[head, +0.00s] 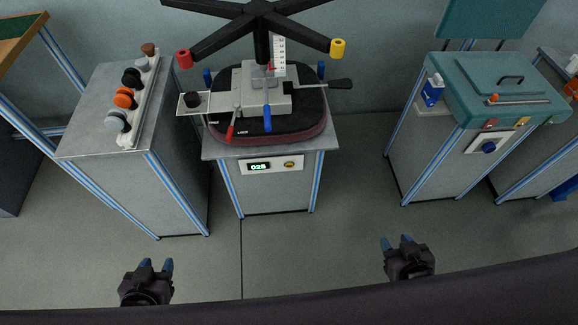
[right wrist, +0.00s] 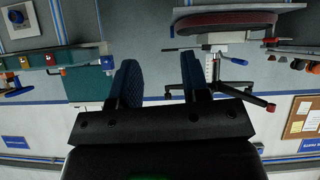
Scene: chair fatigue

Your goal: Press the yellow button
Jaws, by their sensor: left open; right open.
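A small yellow button (head: 291,165) sits on a pale panel (head: 271,166) on the front of the middle cabinet, right of a lit display (head: 259,166). My left gripper (head: 155,265) is open and empty, low in the head view, left of the panel and apart from it. My right gripper (head: 398,242) is open and empty, lower right of the panel and also apart from it. In the right wrist view its two blue fingers (right wrist: 158,75) stand apart with nothing between them. I cannot make out the button in the right wrist view.
An upturned chair base (head: 262,12) with a test rig stands on the middle cabinet (head: 222,150). A left cabinet (head: 118,90) holds several knobs. A teal case (head: 490,80) tops the right cabinet; another yellow part (head: 522,121) shows there. The floor before the middle cabinet is clear.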

